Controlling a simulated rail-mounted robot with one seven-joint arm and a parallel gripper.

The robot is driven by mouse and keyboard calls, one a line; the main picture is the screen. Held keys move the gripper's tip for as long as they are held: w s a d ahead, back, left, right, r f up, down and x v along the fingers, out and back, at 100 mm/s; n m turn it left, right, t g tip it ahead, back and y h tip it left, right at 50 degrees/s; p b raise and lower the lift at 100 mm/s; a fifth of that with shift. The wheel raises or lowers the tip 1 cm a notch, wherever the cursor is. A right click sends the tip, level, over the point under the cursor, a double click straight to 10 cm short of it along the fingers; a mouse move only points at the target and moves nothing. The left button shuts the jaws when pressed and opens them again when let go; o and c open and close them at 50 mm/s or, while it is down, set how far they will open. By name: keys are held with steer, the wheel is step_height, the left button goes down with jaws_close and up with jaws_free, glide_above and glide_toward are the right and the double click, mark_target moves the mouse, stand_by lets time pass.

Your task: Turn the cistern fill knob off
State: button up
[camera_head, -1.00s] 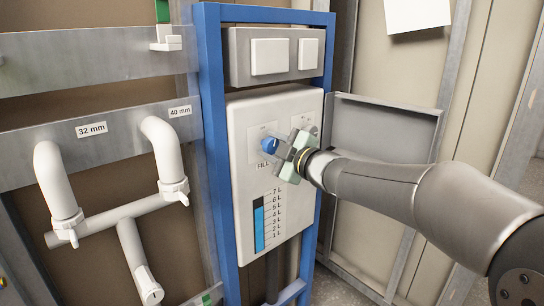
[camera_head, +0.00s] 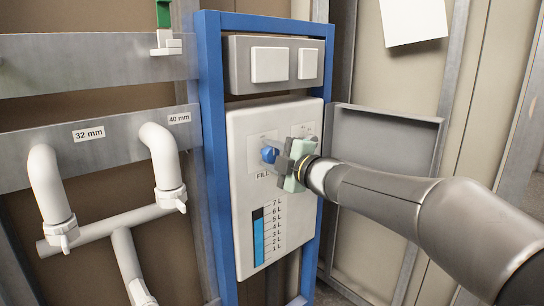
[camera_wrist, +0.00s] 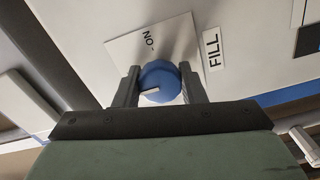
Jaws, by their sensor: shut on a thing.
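The blue round fill knob (camera_head: 269,154) sits on the upper part of the white cistern panel (camera_head: 240,215), above a "FILL" label. In the wrist view the knob (camera_wrist: 160,77) has a pale pointer mark aimed toward the lower left of the picture, away from the "ON" mark (camera_wrist: 147,44). My gripper (camera_head: 277,156) is at the panel, shut on the knob. In the wrist view its two dark fingers (camera_wrist: 160,84) stand on the left and right sides of the knob. Any "OFF" mark is not readable.
A level gauge (camera_head: 258,237) marked up to 7 L is below the knob. A grey flush plate (camera_head: 233,62) with two white buttons is above. A blue frame (camera_head: 214,150) surrounds the panel. White pipes (camera_head: 48,185) are at left; a grey metal tray (camera_head: 385,160) is at right.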

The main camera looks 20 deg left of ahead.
steer(key=o, duration=1)
steer(key=v, duration=1.7)
steer(key=shift+d+p, duration=0.25)
steer(key=shift+p, duration=0.05)
